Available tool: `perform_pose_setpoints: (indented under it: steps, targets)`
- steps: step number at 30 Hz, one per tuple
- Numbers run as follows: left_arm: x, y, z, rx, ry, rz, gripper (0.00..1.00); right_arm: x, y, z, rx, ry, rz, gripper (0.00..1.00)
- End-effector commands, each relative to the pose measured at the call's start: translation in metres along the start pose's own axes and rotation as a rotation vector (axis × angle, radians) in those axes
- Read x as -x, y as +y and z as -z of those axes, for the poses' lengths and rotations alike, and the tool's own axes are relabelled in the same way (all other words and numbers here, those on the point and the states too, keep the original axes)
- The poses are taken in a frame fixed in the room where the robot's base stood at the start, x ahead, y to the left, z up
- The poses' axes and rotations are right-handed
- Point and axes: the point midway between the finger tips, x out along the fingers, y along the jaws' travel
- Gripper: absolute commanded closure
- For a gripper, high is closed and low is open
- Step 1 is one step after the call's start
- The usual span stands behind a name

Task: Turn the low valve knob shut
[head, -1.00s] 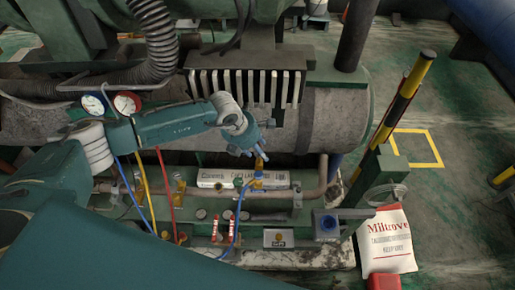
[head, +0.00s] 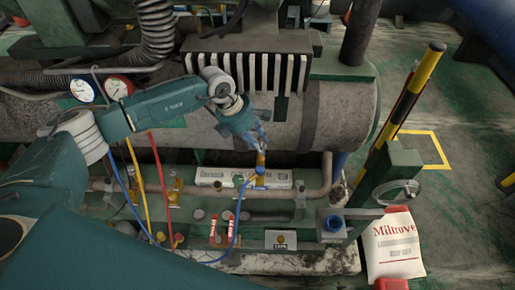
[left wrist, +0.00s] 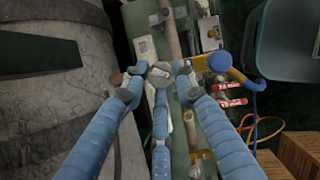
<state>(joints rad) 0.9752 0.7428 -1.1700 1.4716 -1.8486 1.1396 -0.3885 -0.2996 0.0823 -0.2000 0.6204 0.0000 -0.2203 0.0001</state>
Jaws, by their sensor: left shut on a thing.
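My left gripper (head: 262,143) comes down from above onto the brass valve (head: 261,159) at the blue hose's fitting (head: 259,171). In the left wrist view its three blue fingers (left wrist: 157,76) are closed in around the top of the valve. The low valve knob is mostly hidden between the fingertips. My right gripper is not in view.
A large grey tank (head: 340,112) is close behind the valve. Two gauges (head: 82,91) stand at the left, with blue, yellow and red hoses. A blue hose (head: 238,215) loops in front of the valve. A white sack (head: 392,243) and a striped post (head: 412,95) are at the right.

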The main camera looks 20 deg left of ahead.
Motion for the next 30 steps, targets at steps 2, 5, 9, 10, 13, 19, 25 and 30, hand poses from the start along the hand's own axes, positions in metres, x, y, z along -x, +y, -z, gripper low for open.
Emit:
perform_pose_setpoints:
  steps: [2, 5, 9, 10, 13, 19, 25, 30]
  targets:
    - [0.001, -0.001, -0.006, -0.016, -0.013, 0.005, 0.99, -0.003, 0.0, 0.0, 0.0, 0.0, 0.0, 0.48]
    - [0.003, -0.001, -0.007, -0.019, -0.014, 0.007, 0.99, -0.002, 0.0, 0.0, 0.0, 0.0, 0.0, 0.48]
    - [0.003, -0.001, -0.007, -0.018, -0.015, 0.007, 0.99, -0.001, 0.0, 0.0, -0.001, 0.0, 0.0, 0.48]
    - [0.003, -0.001, -0.007, -0.018, -0.015, 0.007, 0.99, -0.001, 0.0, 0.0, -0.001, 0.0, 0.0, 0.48]
    - [0.003, -0.001, -0.007, -0.017, -0.015, 0.007, 0.55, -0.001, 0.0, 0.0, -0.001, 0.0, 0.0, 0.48]
    - [0.002, -0.001, -0.004, -0.015, -0.009, 0.006, 0.55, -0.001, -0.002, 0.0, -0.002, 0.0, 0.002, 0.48]
    - [0.01, 0.001, -0.003, -0.014, -0.007, 0.004, 0.55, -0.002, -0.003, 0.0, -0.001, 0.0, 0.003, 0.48]
    - [0.04, 0.001, -0.004, -0.016, -0.008, 0.002, 0.55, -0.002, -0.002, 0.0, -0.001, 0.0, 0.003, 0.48]
